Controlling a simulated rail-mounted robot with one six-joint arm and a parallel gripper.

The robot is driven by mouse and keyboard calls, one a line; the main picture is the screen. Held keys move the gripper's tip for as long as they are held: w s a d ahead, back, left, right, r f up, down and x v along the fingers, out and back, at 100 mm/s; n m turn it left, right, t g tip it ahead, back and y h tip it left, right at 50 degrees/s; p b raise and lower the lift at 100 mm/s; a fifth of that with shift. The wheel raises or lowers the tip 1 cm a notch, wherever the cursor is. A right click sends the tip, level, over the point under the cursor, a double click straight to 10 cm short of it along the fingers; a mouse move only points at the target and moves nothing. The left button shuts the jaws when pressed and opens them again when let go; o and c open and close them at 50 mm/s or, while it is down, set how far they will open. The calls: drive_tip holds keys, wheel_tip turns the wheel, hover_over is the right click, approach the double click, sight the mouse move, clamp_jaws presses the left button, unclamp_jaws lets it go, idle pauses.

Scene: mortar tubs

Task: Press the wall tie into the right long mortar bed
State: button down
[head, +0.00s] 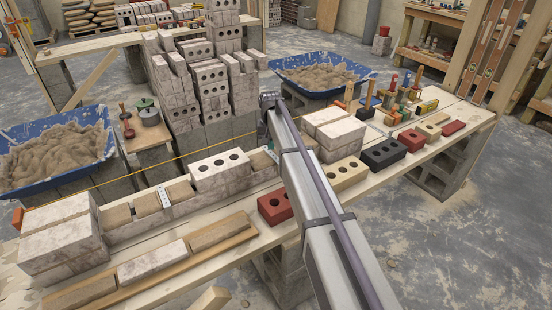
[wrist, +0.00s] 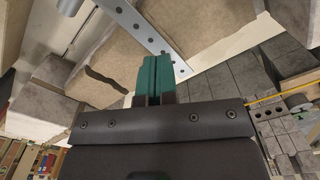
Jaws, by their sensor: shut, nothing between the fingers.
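In the head view, a perforated metal wall tie (head: 271,154) lies across the right long mortar bed (head: 259,161), just right of the three-hole white brick. It also shows in the wrist view (wrist: 143,28) as a holed strip over tan mortar (wrist: 110,62), one end reaching past the mortar's edge. My gripper's teal fingers (wrist: 155,80) are closed together with nothing between them, close beside the tie's end. I cannot tell whether they touch it. In the head view my arm hides most of the gripper. A second tie (head: 164,196) lies in the left mortar.
A white three-hole brick (head: 220,171) stands between the mortar beds. White bricks (head: 60,240) stand at the left end, more (head: 335,128) right of my arm. A yellow line runs along the wall. Block stacks (head: 205,85) rise behind; blue mortar tubs (head: 103,115) flank them.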

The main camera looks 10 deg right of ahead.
sight(271, 154)
drive_tip(key=shift+f+b, duration=1.4)
drive_tip(key=shift+b, duration=0.05)
idle(1.6)
wheel_tip(271, 154, up, 9)
drive_tip(key=p, duration=0.9)
